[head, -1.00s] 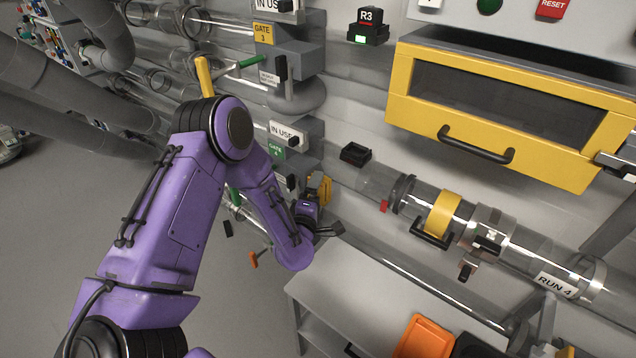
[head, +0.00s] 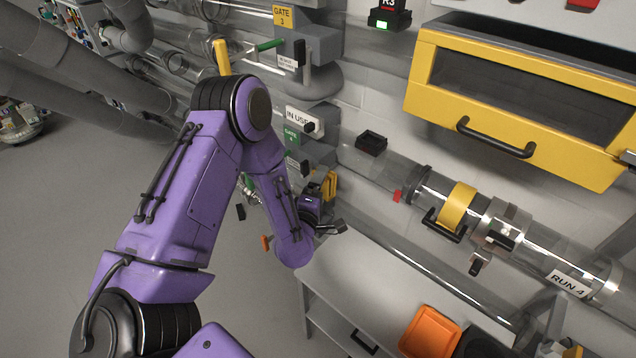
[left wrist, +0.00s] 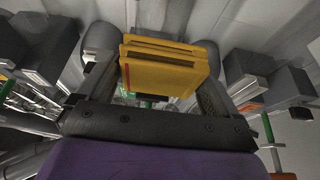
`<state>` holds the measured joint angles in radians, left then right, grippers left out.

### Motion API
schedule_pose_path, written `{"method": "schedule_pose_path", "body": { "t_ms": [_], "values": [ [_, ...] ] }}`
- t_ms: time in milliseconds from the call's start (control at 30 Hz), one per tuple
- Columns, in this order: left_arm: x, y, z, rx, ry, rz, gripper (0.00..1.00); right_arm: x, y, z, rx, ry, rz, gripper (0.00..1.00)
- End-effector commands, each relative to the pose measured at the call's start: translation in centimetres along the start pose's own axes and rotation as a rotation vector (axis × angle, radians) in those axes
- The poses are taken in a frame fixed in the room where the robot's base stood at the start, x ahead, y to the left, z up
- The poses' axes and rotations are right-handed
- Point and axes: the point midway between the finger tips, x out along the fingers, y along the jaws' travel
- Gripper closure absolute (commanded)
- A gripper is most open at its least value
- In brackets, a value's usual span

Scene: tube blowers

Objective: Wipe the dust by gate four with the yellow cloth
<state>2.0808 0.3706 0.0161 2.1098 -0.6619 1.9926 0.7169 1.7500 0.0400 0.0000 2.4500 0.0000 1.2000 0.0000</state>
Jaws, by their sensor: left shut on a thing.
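My left gripper (left wrist: 158,85) is shut on the folded yellow cloth (left wrist: 163,70), which sits between its fingers in the left wrist view. In the head view the cloth (head: 329,185) shows as a small yellow patch just beyond my left gripper (head: 328,207), close to the wall equipment. The green gate four sign (head: 291,137) is just above my left forearm, below an IN USE plate (head: 303,121). I cannot see the dust; my arm and the gripper may hide it. I cannot tell whether the cloth touches a surface. My right gripper is not in view.
A clear horizontal tube marked RUN 4 (head: 566,283) runs along the wall to the right, with a yellow band (head: 459,206). Below it are a grey bench (head: 350,283) and an orange tray (head: 430,331). A yellow-framed hatch (head: 515,135) juts out at the upper right.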

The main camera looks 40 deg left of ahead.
Motion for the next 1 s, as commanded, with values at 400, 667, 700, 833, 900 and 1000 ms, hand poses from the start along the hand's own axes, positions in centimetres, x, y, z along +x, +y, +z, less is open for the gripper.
{"method": "schedule_pose_path", "body": {
  "t_ms": [400,667,700,833,900,1000],
  "values": [
    [1.0,-0.1,0.4,-0.002,0.001,0.002,0.3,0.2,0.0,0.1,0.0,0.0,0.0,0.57],
    [4.3,-0.1,1.8,-0.002,0.001,0.002,0.3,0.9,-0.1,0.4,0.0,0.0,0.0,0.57],
    [4.8,-0.2,2.0,-0.003,0.0,0.002,0.3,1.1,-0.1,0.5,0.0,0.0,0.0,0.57],
    [5.9,-0.1,2.5,-0.001,0.0,0.001,0.3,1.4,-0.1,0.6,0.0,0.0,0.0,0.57],
    [6.3,-0.1,2.6,-0.002,0.0,0.002,0.3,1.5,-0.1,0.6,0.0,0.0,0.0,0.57],
    [6.5,0.0,2.7,-0.001,0.0,0.0,0.3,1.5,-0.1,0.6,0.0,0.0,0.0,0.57]
  ]
}}
